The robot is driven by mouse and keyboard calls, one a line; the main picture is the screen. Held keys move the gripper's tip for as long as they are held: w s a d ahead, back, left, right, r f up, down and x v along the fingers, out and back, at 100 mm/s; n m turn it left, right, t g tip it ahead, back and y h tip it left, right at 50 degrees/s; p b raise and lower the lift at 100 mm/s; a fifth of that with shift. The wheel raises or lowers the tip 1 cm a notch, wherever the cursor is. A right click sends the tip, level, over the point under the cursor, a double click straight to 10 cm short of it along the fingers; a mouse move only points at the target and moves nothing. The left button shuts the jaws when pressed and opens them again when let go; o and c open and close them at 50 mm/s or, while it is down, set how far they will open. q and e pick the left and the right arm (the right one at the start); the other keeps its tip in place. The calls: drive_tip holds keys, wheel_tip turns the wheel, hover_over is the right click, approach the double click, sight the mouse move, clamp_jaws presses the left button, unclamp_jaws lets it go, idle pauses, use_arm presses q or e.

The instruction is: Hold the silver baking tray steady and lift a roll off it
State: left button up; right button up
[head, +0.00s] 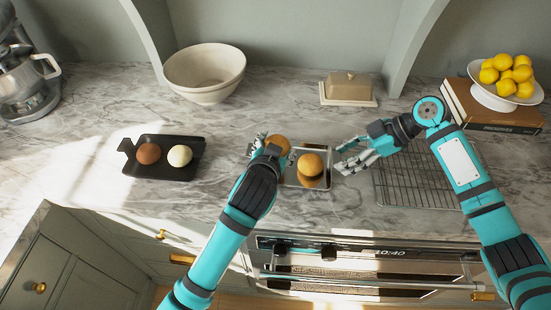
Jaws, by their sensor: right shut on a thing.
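The silver baking tray (322,152) lies on the marble counter near its front edge, between my two grippers. A round golden-brown roll (310,162) sits on it. Another roll (279,143) is at the back left, partly hidden by my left gripper. My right gripper (342,159) is at the tray's right edge and shut on it. My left gripper (256,147) is at the tray's left side, close beside the back roll. My wrist hides part of its fingers, so I cannot tell whether it is open or touching that roll.
A dark tray (163,187) with a brown and a white egg is at left. A cream bowl (205,70) and a butter dish (348,88) stand behind. A wire rack (415,187) lies under my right arm. Lemons (507,72) fill a bowl at far right.

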sight(276, 136)
use_arm(q)
wheel_tip(276, 136, up, 4)
drive_tip(key=shift+r, duration=0.2)
use_arm(e)
drive_tip(key=o, duration=1.1)
